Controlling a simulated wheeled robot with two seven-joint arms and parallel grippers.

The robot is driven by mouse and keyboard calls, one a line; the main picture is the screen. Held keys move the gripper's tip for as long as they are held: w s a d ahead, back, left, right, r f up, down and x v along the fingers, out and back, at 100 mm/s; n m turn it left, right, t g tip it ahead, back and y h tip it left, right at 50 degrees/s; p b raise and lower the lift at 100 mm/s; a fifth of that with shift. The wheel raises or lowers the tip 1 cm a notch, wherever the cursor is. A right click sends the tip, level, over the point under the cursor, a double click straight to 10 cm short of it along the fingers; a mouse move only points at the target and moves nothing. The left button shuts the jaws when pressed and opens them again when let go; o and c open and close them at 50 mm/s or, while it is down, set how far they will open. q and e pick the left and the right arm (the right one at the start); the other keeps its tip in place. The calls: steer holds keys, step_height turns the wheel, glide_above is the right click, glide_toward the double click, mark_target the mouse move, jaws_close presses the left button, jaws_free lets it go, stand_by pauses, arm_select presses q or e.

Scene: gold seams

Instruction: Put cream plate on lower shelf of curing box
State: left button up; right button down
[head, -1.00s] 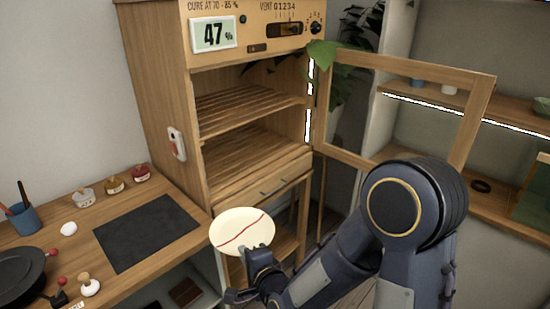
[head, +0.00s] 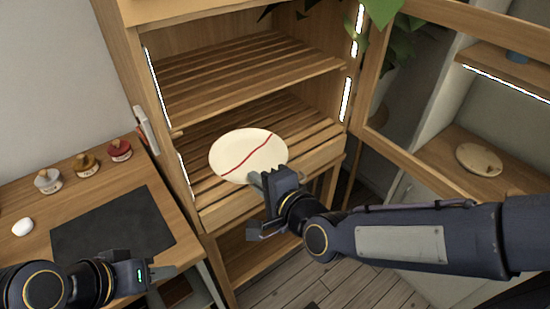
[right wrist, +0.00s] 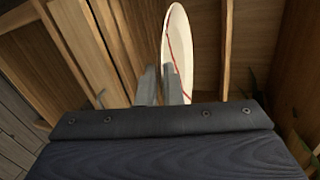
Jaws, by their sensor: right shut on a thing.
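The cream plate (head: 240,150) has a red line across its face. My right gripper (head: 262,182) is shut on its near rim. In the head view the plate overlaps the front of the lower slatted shelf (head: 290,118) of the wooden curing box (head: 120,60); I cannot tell whether it touches the slats. In the right wrist view the plate (right wrist: 179,50) shows nearly edge-on between the two fingers (right wrist: 162,85). The box door (head: 400,150) stands open to the right. My left gripper (head: 160,275) is low at left by the worktop; its finger opening is unclear.
An upper slatted shelf (head: 235,70) lies above the lower one. The worktop (head: 170,200) at left holds a dark mat (head: 110,230), a white lump (head: 22,227) and several small lidded jars (head: 86,164). Leaves (head: 385,12) hang near the box's top right.

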mark_target(267, 166)
steer(key=w+f, duration=0.1)
steer(key=w, duration=0.1)
steer(key=w+d+f, duration=0.1)
steer(key=w, duration=0.2)
steer(key=w+f, duration=0.1)
steer(key=w, duration=0.2)
steer(key=shift+w+d+f, duration=0.15)
steer(key=shift+d+f, duration=0.2)
steer(key=shift+f, duration=0.05)
steer(key=w+f, duration=0.4)
steer(key=f, duration=0.4)
steer(key=shift+w+d+f, duration=0.2)
steer(key=shift+d+f, duration=0.1)
steer(key=shift+f, duration=0.05)
steer(key=shift+f+b, duration=0.2)
steer(key=shift+b, duration=0.15)
steer(key=c, duration=1.6)
jaws_free()
